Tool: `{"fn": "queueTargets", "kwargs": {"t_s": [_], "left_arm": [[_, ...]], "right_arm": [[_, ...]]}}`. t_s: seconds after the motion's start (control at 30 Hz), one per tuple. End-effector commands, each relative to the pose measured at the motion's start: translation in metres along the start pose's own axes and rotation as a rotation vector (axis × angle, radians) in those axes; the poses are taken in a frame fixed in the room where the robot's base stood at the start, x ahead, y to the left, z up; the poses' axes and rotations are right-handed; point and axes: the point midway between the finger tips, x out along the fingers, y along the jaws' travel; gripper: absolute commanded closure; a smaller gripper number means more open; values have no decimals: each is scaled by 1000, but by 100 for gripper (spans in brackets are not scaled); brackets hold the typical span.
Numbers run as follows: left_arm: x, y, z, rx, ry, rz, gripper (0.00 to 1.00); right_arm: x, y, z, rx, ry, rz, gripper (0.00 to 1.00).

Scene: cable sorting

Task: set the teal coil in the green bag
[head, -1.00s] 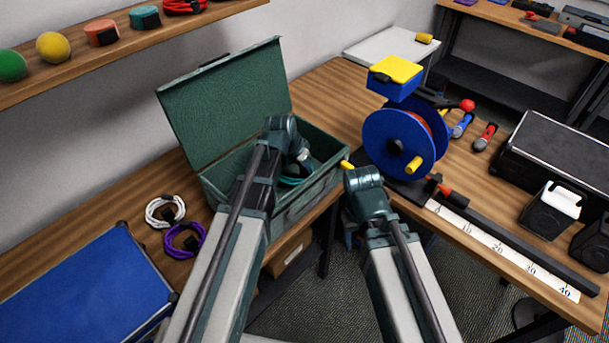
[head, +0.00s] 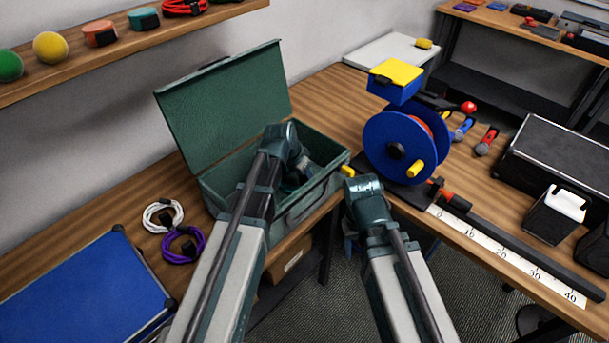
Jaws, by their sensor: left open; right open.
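The green bag (head: 222,108) is an open box-like case on the wooden table, its lid raised at the back. My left gripper (head: 296,180) is over and partly inside the bag's opening, jaws open. The teal coil cannot be made out clearly now; my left wrist and gripper cover that part of the bag's inside. My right gripper (head: 350,240) hangs low in front of the table edge, right of the bag, mostly hidden by its wrist; it is open and no load shows in it.
A white coil (head: 152,218) and a purple coil (head: 172,253) lie left of the bag, near a blue panel (head: 85,290). A blue cable reel (head: 385,135) stands right of it. A shelf (head: 60,83) holds balls and rolls. A ruler strip (head: 500,250) lies at right.

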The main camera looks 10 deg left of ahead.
Motion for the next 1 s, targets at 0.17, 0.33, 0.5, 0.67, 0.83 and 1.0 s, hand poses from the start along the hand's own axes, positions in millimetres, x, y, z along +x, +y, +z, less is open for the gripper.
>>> {"fn": "queueTargets", "kwargs": {"t_s": [0.17,0.33,0.5,0.67,0.83,1.0], "left_arm": [[-6,0,-2,0,0,0,48],[-22,0,-2,-1,0,0,48],[-47,0,-3,-1,0,0,48],[-74,0,-3,-1,0,0,48],[-101,1,-3,-1,0,0,48],[-120,0,-2,-1,0,1,48]], "right_arm": [[-6,1,0,0,0,0,48],[-21,2,1,0,0,0,48],[-44,4,3,0,0,0,48],[-69,7,4,0,0,0,48],[-94,9,6,0,0,0,48],[-111,11,6,0,0,0,48]]}}
